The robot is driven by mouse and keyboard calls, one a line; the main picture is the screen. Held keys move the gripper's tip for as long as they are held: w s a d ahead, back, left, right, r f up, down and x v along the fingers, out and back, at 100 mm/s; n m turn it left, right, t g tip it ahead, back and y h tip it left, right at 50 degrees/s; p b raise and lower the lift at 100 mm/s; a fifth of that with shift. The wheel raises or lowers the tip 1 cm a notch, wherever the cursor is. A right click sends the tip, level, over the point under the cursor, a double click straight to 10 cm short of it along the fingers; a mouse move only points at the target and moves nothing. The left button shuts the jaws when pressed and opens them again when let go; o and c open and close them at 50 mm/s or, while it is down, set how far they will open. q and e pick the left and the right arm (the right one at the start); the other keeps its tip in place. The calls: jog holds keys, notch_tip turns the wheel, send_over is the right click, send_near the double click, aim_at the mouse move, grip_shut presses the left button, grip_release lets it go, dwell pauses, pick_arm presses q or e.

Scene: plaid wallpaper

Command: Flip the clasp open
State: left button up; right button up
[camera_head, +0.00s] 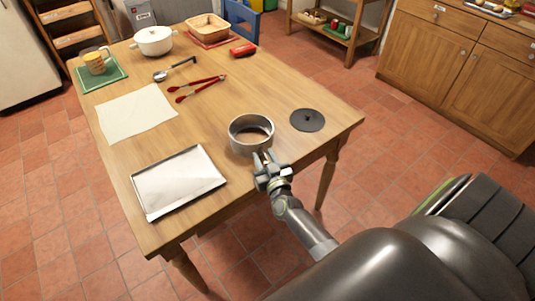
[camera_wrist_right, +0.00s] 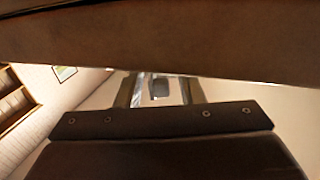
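A round metal ring (camera_head: 238,145), like a springform pan's side, stands on the wooden table near its front right edge. My right gripper (camera_head: 264,158) reaches in from the lower right and has its fingertips at the ring's near side. In the right wrist view the two fingers (camera_wrist_right: 161,90) are apart, with a small dark grey piece (camera_wrist_right: 159,89) between them, perhaps the clasp. Gaps show beside it; I cannot tell whether a finger touches it. The clasp is hard to make out in the head view. My left gripper is not in view.
A dark round disc (camera_head: 307,120) lies right of the ring. A metal tray (camera_head: 178,182) and a white sheet (camera_head: 135,112) lie left. Red tongs (camera_head: 197,88), a ladle (camera_head: 175,69), a white pot (camera_head: 153,41) and a mug (camera_head: 96,63) are farther back.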

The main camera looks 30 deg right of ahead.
jog(key=b+v, duration=0.4)
jog(key=v, duration=1.3)
jog(key=shift+s, duration=0.15)
